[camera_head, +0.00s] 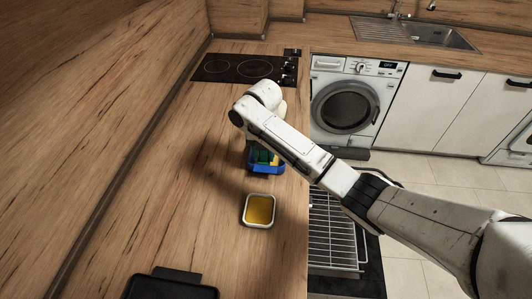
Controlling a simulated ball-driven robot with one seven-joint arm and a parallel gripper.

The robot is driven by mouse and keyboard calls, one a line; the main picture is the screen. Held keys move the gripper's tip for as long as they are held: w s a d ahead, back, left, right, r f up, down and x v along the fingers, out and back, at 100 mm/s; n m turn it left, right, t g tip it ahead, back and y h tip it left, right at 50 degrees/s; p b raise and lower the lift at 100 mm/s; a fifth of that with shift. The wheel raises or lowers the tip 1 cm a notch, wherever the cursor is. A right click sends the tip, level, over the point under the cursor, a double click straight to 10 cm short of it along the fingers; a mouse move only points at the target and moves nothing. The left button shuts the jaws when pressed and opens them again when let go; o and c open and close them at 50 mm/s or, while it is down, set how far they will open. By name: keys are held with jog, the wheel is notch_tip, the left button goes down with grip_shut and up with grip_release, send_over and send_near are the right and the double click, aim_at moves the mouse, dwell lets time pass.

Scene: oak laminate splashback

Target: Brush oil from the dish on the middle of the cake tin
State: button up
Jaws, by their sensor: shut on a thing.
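A small white-rimmed dish (245,210) holding golden oil stands on the oak worktop, below the bend of my arm in the picture. A black tin (170,291) with a tab at its back edge is cut off by the bottom edge of the view; only its far part shows. My arm reaches in from the right, over the worktop, with its wrist end beyond the dish. My gripper's fingers are hidden behind the arm, so what they hold does not show. No brush can be made out.
A blue container (266,169) with green and yellow things stands just beyond the dish, partly covered by my arm. A black hob (238,68) lies farther back. An open wire rack (333,235) is right of the worktop edge. The worktop left of the dish is clear.

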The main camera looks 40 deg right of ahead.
jog(key=shift+w+d, duration=0.1)
jog(key=shift+d, duration=0.05)
jog(key=shift+w+d+b, duration=0.5)
jog(key=shift+d+b, duration=0.1)
jog(key=shift+d, duration=0.05)
jog(key=shift+w+d, duration=0.1)
dwell(0.3)
jog(key=shift+w+d+b, duration=0.5)
jog(key=shift+d+b, duration=0.1)
jog(key=shift+b, duration=0.1)
jog(key=shift+d+f, duration=0.1)
jog(key=shift+w+d+b, duration=0.25)
jog(key=shift+d+b, duration=0.05)
jog(key=shift+b, duration=0.15)
jog(key=shift+w+d+b, duration=0.3)
jog(key=shift+d, duration=0.05)
jog(key=shift+d, duration=0.1)
jog(key=shift+w+d+b, duration=0.6)
jog(key=shift+d+b, duration=0.1)
jog(key=shift+b, duration=0.2)
